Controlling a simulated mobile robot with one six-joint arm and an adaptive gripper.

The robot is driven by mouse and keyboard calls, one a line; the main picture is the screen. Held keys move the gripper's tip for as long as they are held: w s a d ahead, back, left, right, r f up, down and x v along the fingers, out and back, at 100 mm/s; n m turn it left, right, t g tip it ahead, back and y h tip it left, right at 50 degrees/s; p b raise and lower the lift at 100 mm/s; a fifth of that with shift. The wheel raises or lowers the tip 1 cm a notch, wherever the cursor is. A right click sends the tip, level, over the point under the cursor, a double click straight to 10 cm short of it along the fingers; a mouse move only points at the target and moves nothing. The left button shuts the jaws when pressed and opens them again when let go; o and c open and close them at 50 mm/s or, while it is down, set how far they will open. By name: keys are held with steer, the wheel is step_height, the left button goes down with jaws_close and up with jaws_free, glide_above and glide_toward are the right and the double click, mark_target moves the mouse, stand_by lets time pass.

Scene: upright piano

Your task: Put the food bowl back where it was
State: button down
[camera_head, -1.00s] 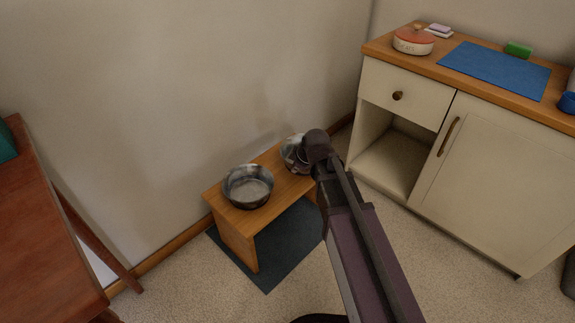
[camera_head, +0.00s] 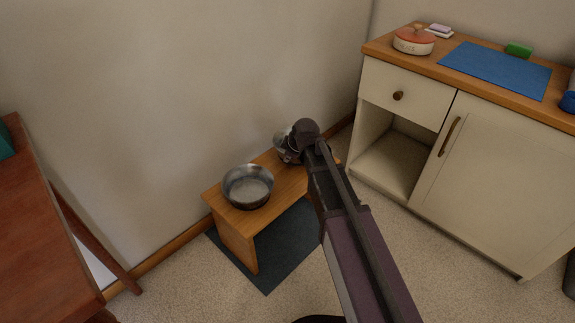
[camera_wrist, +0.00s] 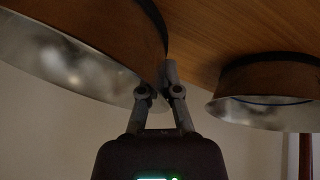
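Two shiny metal bowls are at a low wooden bench (camera_head: 237,228). The far bowl (camera_head: 281,146), which I take as the food bowl, is partly hidden by my gripper (camera_head: 294,150) at the bench's far end. In the wrist view this bowl (camera_wrist: 70,65) is large at the upper left and looks tilted. My gripper (camera_wrist: 158,85) has its fingers close together at the bowl's edge, seemingly pinching the wall. Whether its base touches the bench is hidden. The other bowl (camera_head: 248,186) stands upright on the bench's near end; it also shows in the wrist view (camera_wrist: 265,90).
The wall (camera_head: 180,100) runs close behind the bench. A dark mat (camera_head: 270,260) lies under it. A cream cabinet (camera_head: 480,180) with an open compartment stands to the right. A reddish wooden table (camera_head: 40,230) is at the left.

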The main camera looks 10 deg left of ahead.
steer(key=shift+s+f+b, duration=0.1)
steer(key=shift+f+b, duration=1.3)
steer(key=shift+f, duration=0.25)
steer(key=c, duration=0.8)
jaws_free()
steer(key=shift+d+r, duration=0.1)
steer(key=shift+r, duration=0.1)
steer(key=p+v, duration=1)
steer(key=v, duration=0.1)
steer(key=shift+s+r+p, duration=0.2)
steer(key=shift+r+p, duration=0.1)
steer(key=shift+p, duration=0.1)
steer(key=shift+d, duration=0.1)
